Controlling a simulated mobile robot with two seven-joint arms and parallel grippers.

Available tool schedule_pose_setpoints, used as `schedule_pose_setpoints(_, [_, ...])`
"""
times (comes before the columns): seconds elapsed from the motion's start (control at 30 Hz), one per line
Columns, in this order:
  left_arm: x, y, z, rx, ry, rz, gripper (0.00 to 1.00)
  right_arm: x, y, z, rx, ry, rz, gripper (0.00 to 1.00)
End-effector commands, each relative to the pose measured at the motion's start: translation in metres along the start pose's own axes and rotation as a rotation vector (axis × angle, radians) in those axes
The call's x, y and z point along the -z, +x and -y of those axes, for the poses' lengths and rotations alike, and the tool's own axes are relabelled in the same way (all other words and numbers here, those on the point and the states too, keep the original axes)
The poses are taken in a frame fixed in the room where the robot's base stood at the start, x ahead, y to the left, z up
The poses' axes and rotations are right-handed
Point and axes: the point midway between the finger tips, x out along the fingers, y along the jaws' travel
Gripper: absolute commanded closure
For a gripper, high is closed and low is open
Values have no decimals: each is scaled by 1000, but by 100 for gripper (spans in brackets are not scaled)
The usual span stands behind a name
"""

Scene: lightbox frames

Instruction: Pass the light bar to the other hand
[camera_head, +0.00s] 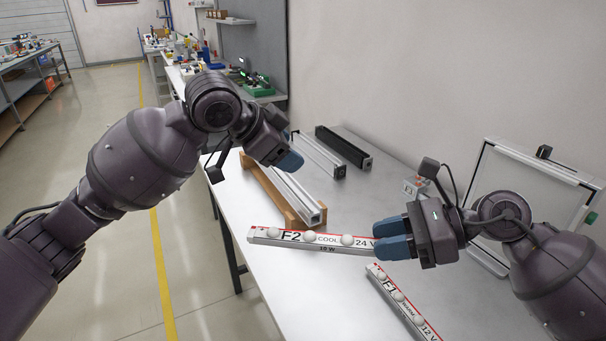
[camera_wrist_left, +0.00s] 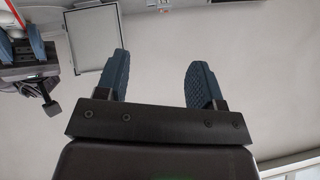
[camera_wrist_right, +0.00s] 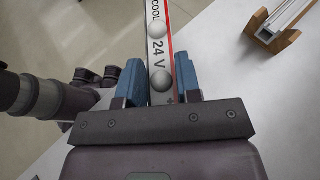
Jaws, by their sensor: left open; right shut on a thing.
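The light bar (camera_head: 312,240), marked F2 COOL 24 V, is white and red with round white lamps. My right gripper (camera_head: 392,237) is shut on its right end and holds it above the table, with its free end pointing left. In the right wrist view the bar (camera_wrist_right: 159,45) runs out between the blue fingers of the right gripper (camera_wrist_right: 160,85). My left gripper (camera_head: 288,158) is open and empty, above and behind the bar's left half, apart from it. The left wrist view shows the left gripper (camera_wrist_left: 160,80) with its fingers wide apart and nothing between them.
A second bar (camera_head: 400,300), marked F1 12 V, lies on the table (camera_head: 300,310). A wooden rack (camera_head: 270,190) holding a metal profile stands behind, with a black profile (camera_head: 344,147) further back. A white-panelled frame (camera_head: 520,180) stands at the right.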

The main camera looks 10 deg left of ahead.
Motion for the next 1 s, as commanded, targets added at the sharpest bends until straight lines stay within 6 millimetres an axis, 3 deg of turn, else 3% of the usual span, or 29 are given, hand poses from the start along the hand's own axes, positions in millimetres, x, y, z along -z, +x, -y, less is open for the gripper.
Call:
schedule_pose_setpoints(0.2, [23,-14,-56,-242,165,113,38,0,0,0,0,0,1,95])
schedule_pose_setpoints(0.4, [25,-32,-93,-423,277,222,38,0,0,0,0,0,1,95])
schedule_pose_setpoints(0.7, [22,-44,-114,-533,336,295,38,0,0,0,0,0,1,95])
schedule_pose_setpoints(1.0, [9,-16,-130,-539,336,296,38,0,0,0,0,0,1,95])
